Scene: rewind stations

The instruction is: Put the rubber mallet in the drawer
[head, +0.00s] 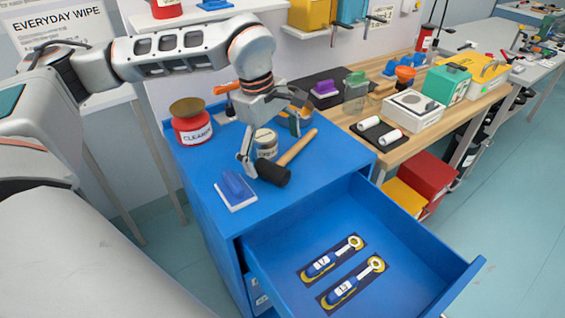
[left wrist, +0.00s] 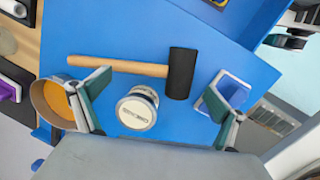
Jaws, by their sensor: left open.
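The rubber mallet lies on the blue cabinet top, with a black head (head: 273,172) and a wooden handle (head: 297,148). It also shows in the left wrist view, with its black head (left wrist: 181,73) at the right end. The blue drawer (head: 408,228) is pulled open below and holds two blue-and-yellow tools (head: 332,257) in dark cutouts. My left gripper (head: 272,152) is open above the cabinet top, close to the mallet. In the left wrist view its fingers (left wrist: 163,105) are spread wide, with the mallet beyond them. My right gripper is not in view.
A small lidded jar (head: 266,138) stands beside the mallet, near my left gripper. A blue-handled scrubber (head: 235,190) lies left of the mallet head. A red "CLEANER" tin (head: 193,128) stands at the back left. A wooden bench (head: 425,120) with several items adjoins. The drawer's right part is bare.

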